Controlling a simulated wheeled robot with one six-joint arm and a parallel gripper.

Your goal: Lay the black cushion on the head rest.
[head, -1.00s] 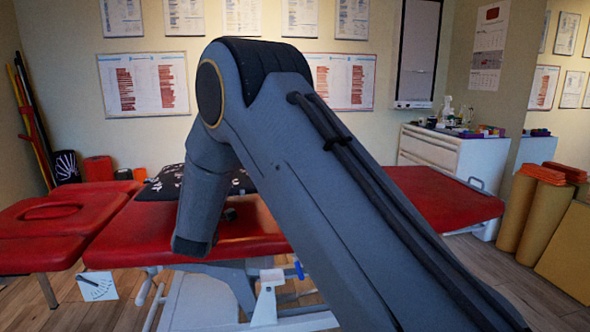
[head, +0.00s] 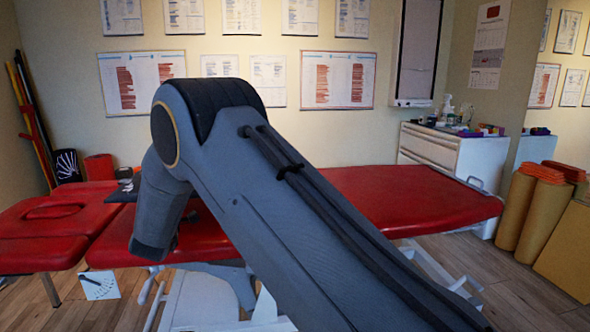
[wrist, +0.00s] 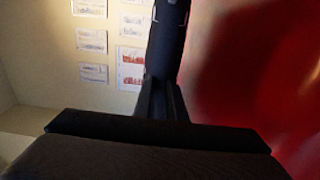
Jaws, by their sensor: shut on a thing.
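The black cushion (head: 122,195) shows only as a dark strip at the left of my arm in the head view; the rest is hidden behind the arm. In the wrist view the cushion (wrist: 150,163) fills the bottom as a dark, blurred slab. My gripper (wrist: 160,108) is shut on it. In the head view the gripper is hidden behind my arm. The head rest (head: 35,240) is the red padded section with an oval face hole at the left end of the couch. The cushion appears close to its right side; I cannot tell whether they touch.
The red couch (head: 400,200) stretches right, its top clear there. A patterned black roll (head: 67,166) and a red roll (head: 98,167) stand behind the head rest. A white drawer cabinet (head: 455,155) and mustard rolls (head: 520,210) are at the right.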

